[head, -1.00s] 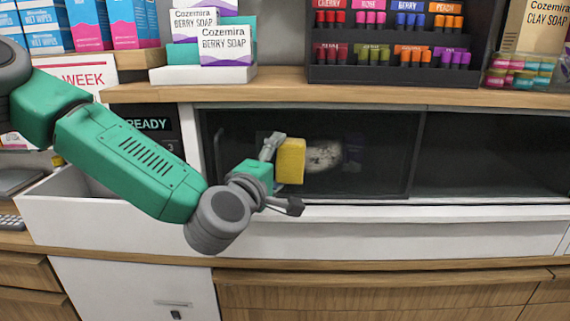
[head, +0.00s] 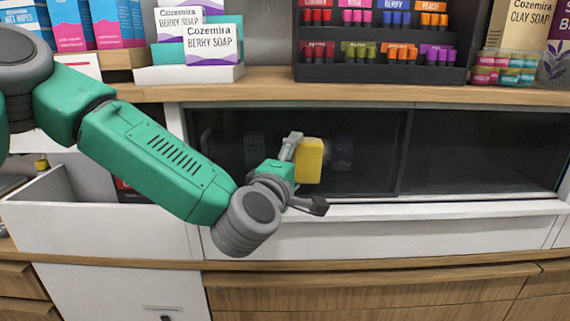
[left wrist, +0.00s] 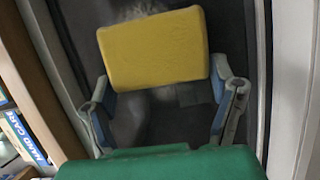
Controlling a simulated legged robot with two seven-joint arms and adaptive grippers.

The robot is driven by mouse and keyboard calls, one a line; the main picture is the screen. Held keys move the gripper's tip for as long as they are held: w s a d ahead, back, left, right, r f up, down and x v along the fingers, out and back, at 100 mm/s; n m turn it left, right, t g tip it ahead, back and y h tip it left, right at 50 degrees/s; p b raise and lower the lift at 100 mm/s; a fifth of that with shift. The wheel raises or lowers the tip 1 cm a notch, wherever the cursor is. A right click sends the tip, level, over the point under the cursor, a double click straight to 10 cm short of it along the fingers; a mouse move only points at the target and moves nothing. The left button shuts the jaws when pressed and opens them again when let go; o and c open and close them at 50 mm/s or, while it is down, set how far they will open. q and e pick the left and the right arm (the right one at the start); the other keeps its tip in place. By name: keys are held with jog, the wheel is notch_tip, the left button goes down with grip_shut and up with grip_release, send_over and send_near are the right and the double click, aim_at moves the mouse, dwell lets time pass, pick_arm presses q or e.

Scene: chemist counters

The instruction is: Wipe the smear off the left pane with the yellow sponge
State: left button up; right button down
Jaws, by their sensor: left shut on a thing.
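The yellow sponge (head: 310,160) is held in my left gripper (head: 306,174), in front of the dark left pane (head: 372,165). In the left wrist view the sponge (left wrist: 153,48) sits across the ends of the gripper's two fingers (left wrist: 165,100). I cannot tell whether it touches the glass. A faint pale mark, part of the smear (head: 341,150), shows just right of the sponge in the head view. A pale patch of smear (left wrist: 138,10) also shows beyond the sponge's top edge in the left wrist view. The sponge hides the rest. My right gripper is not in view.
A dark right pane (head: 480,150) stands beside the left one. A wooden shelf (head: 420,94) above carries soap boxes (head: 211,45) and a black display rack (head: 385,75). A white ledge (head: 440,211) runs below the panes.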

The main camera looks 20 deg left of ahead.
aim_at(315, 164)
pick_arm(q)
jog(key=shift+w+d, duration=0.2)
jog(key=shift+d, duration=0.5)
jog(key=shift+w+d, duration=0.25)
jog(key=shift+d, duration=0.45)
jog(key=shift+w+d, duration=0.2)
jog(key=shift+d, duration=0.5)
jog(key=shift+s+a+b, duration=0.15)
jog(key=shift+s+a, duration=0.35)
jog(key=shift+a, duration=1.15)
jog(key=shift+s+a+b, duration=0.15)
jog(key=shift+s+a, duration=0.35)
jog(key=shift+a, duration=1.15)
jog(key=shift+s+a+b, duration=0.15)
jog(key=shift+s+a, duration=0.35)
jog(key=shift+a, duration=1.15)
jog(key=s+d, duration=0.2)
jog(key=s, duration=0.3)
jog(key=shift+s+b, duration=0.3)
jog(key=shift+s, duration=0.05)
jog(key=shift+s, duration=0.15)
jog(key=shift+s+d, duration=0.2)
jog(key=shift+s, duration=0.45)
jog(key=shift+s+d, duration=0.15)
jog(key=shift+s, duration=0.5)
